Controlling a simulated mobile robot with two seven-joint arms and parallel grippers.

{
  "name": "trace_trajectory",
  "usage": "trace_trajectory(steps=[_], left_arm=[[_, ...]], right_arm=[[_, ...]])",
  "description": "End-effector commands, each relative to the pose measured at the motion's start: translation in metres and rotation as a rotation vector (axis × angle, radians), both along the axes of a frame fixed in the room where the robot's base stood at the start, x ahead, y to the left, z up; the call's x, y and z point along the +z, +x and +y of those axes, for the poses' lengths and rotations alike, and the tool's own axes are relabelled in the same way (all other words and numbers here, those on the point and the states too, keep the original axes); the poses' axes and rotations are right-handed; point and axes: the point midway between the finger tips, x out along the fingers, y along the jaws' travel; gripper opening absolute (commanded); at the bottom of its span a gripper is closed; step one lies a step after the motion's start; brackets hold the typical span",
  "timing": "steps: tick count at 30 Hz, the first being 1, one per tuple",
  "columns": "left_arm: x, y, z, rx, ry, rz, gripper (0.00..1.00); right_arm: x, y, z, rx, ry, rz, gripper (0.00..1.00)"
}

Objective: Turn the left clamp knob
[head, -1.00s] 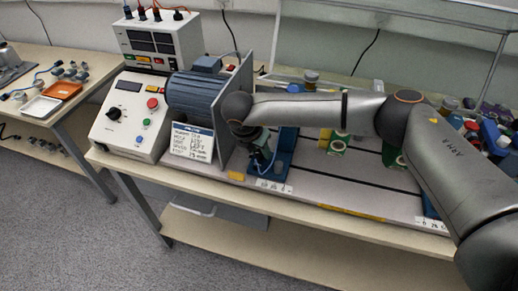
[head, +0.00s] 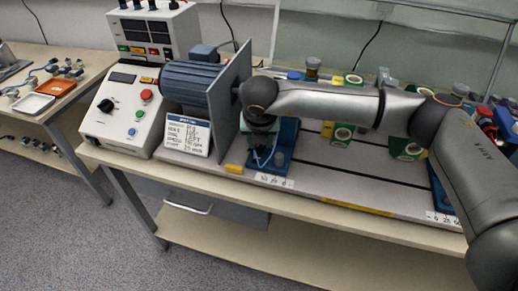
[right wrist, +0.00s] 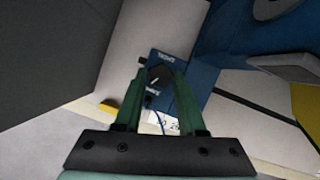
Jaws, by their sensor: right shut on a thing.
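A dark clamp knob (right wrist: 155,76) with a pale line on it sits on a blue block lettered in white (right wrist: 168,62) in the right wrist view. My right gripper (right wrist: 161,79) has its green fingers on either side of the knob and is shut on it. In the head view, the blue clamp block (head: 283,155) stands on the grey bed beside the upright grey plate. My right gripper (head: 262,138) points down there, and my own wrist hides most of it and the knob. My left gripper is not in view.
A blue-grey motor (head: 187,86) and a label card (head: 187,136) stand left of the grey plate (head: 230,100). A control box (head: 122,112) is farther left. The bed's front strip is mostly clear.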

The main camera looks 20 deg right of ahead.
Motion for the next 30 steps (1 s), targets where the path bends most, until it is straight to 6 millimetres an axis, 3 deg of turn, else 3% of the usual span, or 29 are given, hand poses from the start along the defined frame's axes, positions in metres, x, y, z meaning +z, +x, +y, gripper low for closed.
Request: trace_trajectory(steps=[5,15,30], left_arm=[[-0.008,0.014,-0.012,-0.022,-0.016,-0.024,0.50],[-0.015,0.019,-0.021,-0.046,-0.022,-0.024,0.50],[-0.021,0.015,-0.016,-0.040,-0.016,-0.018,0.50]], right_arm=[[-0.005,0.000,-0.002,0.153,0.002,-0.002,0.00],[-0.002,0.000,-0.003,0.362,0.001,0.000,0.00],[0.000,-0.001,-0.004,0.443,0.000,0.002,0.00]])
